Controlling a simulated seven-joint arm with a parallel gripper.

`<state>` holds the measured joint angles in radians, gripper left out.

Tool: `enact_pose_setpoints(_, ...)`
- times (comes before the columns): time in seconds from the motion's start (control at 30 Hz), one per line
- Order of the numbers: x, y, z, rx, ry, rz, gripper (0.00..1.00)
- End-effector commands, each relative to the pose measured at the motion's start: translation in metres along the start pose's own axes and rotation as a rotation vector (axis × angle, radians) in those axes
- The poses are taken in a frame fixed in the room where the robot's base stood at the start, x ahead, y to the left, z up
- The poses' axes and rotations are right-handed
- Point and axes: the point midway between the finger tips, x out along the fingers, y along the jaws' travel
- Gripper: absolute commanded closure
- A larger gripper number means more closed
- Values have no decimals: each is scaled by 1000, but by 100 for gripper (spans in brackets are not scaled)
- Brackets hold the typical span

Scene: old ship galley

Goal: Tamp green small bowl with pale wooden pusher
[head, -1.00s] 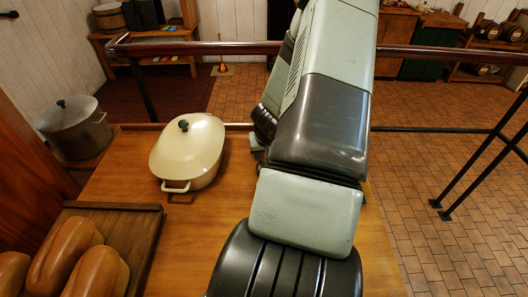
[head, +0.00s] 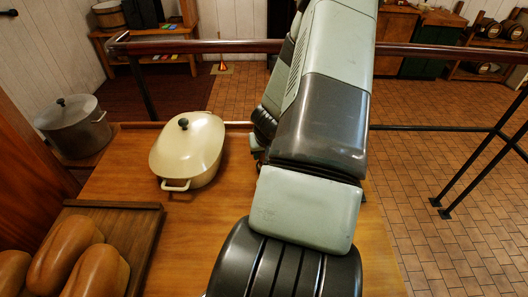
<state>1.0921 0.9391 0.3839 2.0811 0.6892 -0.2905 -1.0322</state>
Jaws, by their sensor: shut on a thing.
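The green small bowl and the pale wooden pusher are not visible in the head view. My own arm, pale green and black, fills the middle of the picture from top to bottom. It hides much of the wooden worktop (head: 205,225) behind it. My gripper is not visible either, so what it holds cannot be seen.
A cream lidded pot (head: 187,150) stands on the worktop left of my arm. Bread loaves (head: 66,257) lie on a dark wooden board (head: 140,230) at the lower left. A grey lidded pot (head: 73,126) stands at far left. A rail (head: 215,47) runs behind.

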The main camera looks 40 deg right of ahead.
Motion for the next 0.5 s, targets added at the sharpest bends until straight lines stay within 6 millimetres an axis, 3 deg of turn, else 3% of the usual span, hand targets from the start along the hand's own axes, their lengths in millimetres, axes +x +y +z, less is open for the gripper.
enact_pose_setpoints(0.5,3,0,1,0,-1,0,99)
